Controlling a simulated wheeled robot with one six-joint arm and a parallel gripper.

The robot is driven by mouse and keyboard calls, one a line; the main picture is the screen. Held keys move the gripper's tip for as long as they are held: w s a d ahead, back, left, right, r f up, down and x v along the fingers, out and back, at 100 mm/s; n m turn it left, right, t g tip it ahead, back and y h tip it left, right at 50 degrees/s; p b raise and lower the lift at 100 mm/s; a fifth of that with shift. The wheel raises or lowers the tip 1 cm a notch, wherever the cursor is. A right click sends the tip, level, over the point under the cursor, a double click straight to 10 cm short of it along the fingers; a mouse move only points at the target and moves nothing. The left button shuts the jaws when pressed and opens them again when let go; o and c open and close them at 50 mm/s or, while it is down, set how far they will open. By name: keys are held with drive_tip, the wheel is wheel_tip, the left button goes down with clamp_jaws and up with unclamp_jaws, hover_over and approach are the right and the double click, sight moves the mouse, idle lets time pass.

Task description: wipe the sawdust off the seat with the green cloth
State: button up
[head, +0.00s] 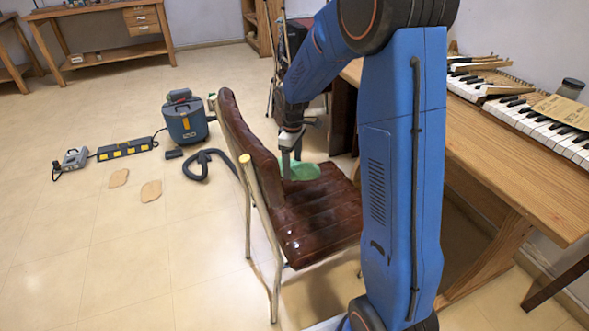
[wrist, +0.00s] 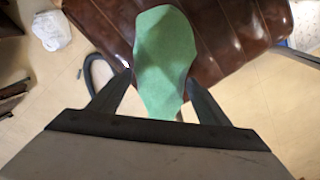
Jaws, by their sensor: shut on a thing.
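The chair (head: 322,215) has a brown, ribbed, shiny seat and backrest and a metal frame. Its seat also shows in the wrist view (wrist: 260,25). The green cloth (head: 302,171) lies against the seat close to the backrest. In the wrist view the cloth (wrist: 163,55) hangs between the fingers and spreads over the seat. My gripper (head: 291,166) points down at the seat and is shut on the cloth; its fingers also show in the wrist view (wrist: 158,95). I cannot make out sawdust on the visible seat. My arm may hide part of the seat's right side.
A wooden bench (head: 500,165) with piano keys (head: 530,122) stands at the right. A blue vacuum (head: 186,120) with a black hose (head: 205,165), a power strip (head: 126,148) and two tan pieces (head: 151,190) are on the floor at left. The front left floor is clear.

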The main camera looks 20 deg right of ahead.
drive_tip(key=shift+r, duration=1.1)
